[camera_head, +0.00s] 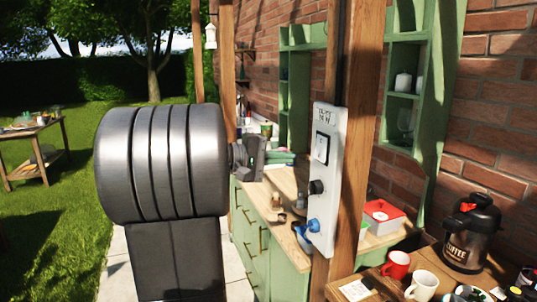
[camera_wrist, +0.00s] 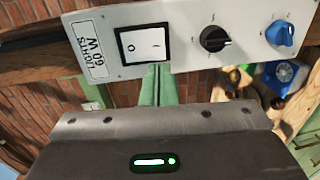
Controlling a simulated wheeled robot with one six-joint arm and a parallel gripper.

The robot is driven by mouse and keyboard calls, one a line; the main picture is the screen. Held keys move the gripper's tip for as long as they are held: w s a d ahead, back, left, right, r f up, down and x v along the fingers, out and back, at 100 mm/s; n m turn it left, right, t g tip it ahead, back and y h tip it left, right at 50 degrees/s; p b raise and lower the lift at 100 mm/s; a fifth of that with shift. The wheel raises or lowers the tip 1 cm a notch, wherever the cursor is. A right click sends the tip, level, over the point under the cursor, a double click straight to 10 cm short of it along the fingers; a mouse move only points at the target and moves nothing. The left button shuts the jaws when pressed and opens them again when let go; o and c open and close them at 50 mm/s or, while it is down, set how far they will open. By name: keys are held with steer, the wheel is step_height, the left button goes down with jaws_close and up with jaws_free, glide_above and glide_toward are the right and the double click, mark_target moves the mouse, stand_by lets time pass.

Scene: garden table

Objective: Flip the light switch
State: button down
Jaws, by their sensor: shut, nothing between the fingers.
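The light switch (camera_head: 321,148) is a white rocker in a black frame on a pale grey panel (camera_head: 324,190) fixed to a wooden post. In the wrist view the switch (camera_wrist: 142,45) shows "0" and "I" marks, and the panel carries the label "LIGHTS 60 W". My gripper (camera_head: 288,158) is left of the panel in the head view, its green fingers pointing toward the switch. In the wrist view the shut green fingers (camera_wrist: 158,85) reach up to the lower edge of the switch frame. Whether they touch it I cannot tell. Nothing is held.
The panel also has a black knob (camera_wrist: 214,39) and a blue knob (camera_wrist: 280,33). A wooden post (camera_head: 357,130) stands behind it. A green cabinet counter (camera_head: 262,215) lies below. A coffee pot (camera_head: 471,232) and a red mug (camera_head: 396,265) stand at the lower right.

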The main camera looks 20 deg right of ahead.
mark_target(318, 157)
steer(key=d, duration=0.2)
steer(key=d+p, duration=0.1)
steer(key=d, duration=0.4)
steer(key=shift+w+f+p, duration=0.3)
steer(key=shift+f+p, duration=0.1)
